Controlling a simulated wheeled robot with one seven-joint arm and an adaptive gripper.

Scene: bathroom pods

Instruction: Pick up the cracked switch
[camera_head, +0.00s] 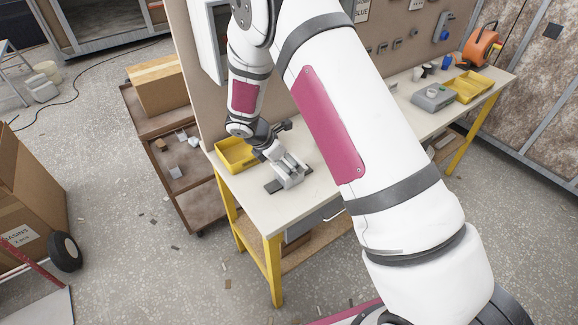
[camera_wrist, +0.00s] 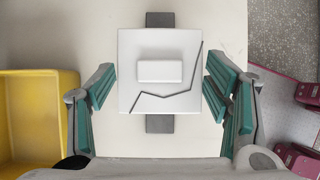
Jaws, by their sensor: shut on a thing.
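The cracked switch (camera_wrist: 160,71) is a white square plate with a raised white rocker, and a dark jagged crack runs across its lower and right part in the wrist view. My gripper (camera_wrist: 161,88) is shut on it, with teal-padded fingers at its left and right sides. A dark grey strip (camera_wrist: 160,123) shows beyond the plate's top and bottom edges. In the head view my gripper (camera_head: 287,168) is low over the near end of the workbench. The switch is hard to make out there among the fingers. I cannot tell whether it touches the surface below.
The pale workbench (camera_head: 262,212) has a yellow bin (camera_head: 234,156) just left of my gripper, also in the wrist view (camera_wrist: 40,110). A brown cart (camera_head: 172,190) stands left of the bench. A pegboard (camera_head: 400,45) rises behind. Another yellow bin (camera_head: 468,88) is far right.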

